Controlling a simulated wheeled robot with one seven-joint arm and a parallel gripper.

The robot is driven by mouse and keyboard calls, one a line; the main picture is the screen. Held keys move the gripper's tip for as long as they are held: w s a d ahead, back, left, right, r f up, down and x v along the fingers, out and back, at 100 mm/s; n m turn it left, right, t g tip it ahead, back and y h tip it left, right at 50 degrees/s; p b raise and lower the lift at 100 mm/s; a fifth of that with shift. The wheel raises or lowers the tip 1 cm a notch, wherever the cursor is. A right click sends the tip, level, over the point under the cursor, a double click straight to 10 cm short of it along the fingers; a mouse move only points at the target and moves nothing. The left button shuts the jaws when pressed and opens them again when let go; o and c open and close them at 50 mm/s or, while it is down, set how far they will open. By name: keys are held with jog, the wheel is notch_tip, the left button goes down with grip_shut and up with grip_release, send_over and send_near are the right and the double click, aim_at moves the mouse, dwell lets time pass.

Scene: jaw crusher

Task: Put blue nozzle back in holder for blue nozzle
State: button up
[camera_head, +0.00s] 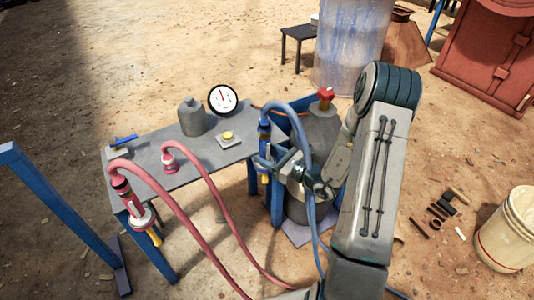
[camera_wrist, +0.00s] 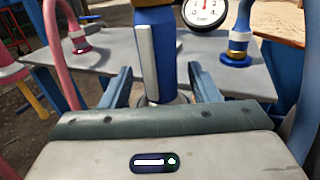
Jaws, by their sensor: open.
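The blue nozzle (camera_head: 264,150) stands upright at the right end of the grey table. In the wrist view the blue nozzle (camera_wrist: 154,50), with a pale strip along its side, stands between the two fingers of my gripper (camera_wrist: 160,90). The fingers are apart, with gaps visible on both sides of the nozzle. In the head view my gripper (camera_head: 283,163) reaches the nozzle from the right. The holder for the blue nozzle is not clearly visible behind the nozzle and gripper, so I cannot tell how the nozzle sits in it.
The grey table (camera_head: 200,163) carries a grey bottle (camera_head: 192,117), a gauge (camera_head: 222,98) and a yellow button (camera_head: 228,136). A red nozzle (camera_head: 122,188) stands at its left edge. Pink and blue hoses (camera_head: 312,170) loop in front. A grey cylinder (camera_head: 320,135) stands close behind my gripper.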

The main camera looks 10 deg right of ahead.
jog(key=p+v, duration=0.1)
jog(key=v, duration=1.2)
jog(key=shift+d, duration=0.15)
